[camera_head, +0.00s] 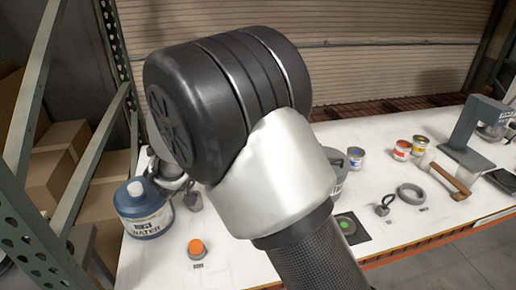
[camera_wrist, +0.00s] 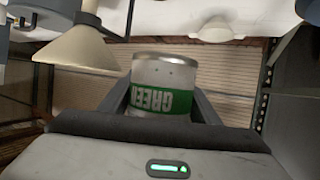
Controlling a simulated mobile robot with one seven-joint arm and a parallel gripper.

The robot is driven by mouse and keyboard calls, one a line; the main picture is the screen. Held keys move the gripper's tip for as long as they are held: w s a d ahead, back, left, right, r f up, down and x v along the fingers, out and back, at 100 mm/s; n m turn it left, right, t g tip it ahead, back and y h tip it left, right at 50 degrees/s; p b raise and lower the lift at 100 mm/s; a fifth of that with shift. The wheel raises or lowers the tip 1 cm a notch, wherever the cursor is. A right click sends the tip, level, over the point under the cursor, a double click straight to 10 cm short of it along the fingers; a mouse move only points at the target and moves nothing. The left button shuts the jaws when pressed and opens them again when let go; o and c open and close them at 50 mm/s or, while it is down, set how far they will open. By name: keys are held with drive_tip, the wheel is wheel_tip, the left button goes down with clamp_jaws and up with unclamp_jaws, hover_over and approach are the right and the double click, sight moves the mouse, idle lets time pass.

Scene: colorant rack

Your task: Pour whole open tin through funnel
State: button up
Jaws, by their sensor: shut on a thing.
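In the wrist view, my gripper (camera_wrist: 160,100) is shut on a silver tin with a green label (camera_wrist: 178,101). The lettering reads GREEN and appears upside down in this picture. The tin's rim is at the upper end in the picture; I cannot see into it. A cream cone, apparently the funnel (camera_wrist: 80,46), is at the upper left of the wrist view, apart from the tin. In the head view my arm fills the middle and hides the tin; I cannot make out the funnel clearly there.
A blue water jug (camera_head: 143,213) and an orange-capped container (camera_head: 197,249) stand on the white table (camera_head: 225,268) at left. Small tins (camera_head: 402,150), a grey ring (camera_head: 411,193), a wooden-handled tool (camera_head: 449,181) and a grey stand (camera_head: 471,135) are at right.

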drive_tip(key=shift+w, duration=0.25)
drive_tip(key=shift+r, duration=0.1)
drive_tip(key=shift+w+d+r+m+g+y, duration=0.15)
drive_tip(key=shift+d+r+m+y, duration=0.25)
drive_tip(key=shift+r, duration=0.25)
drive_tip(key=shift+s+d+r+m+g+y, duration=0.1)
drive_tip(key=shift+d+r+m+g+y, duration=0.15)
drive_tip(key=shift+r+m+y, duration=0.25)
drive_tip(key=shift+w+d+r+m+g+y, duration=0.1)
drive_tip(key=shift+d+r+m+y, duration=0.2)
drive_tip(key=shift+r, duration=0.45)
drive_tip(key=shift+d+r, duration=0.2)
drive_tip(key=shift+r, duration=0.2)
drive_tip(key=shift+d+r+m, duration=0.15)
drive_tip(key=shift+r+m, duration=0.1)
drive_tip(key=shift+m, duration=0.05)
drive_tip(key=shift+d+r+y, duration=0.2)
drive_tip(key=shift+r+y, duration=0.2)
drive_tip(key=shift+w+d+r+m+g+y, duration=0.2)
drive_tip(key=shift+d+r+m+g+y, duration=0.1)
drive_tip(key=shift+d+m+y, duration=0.25)
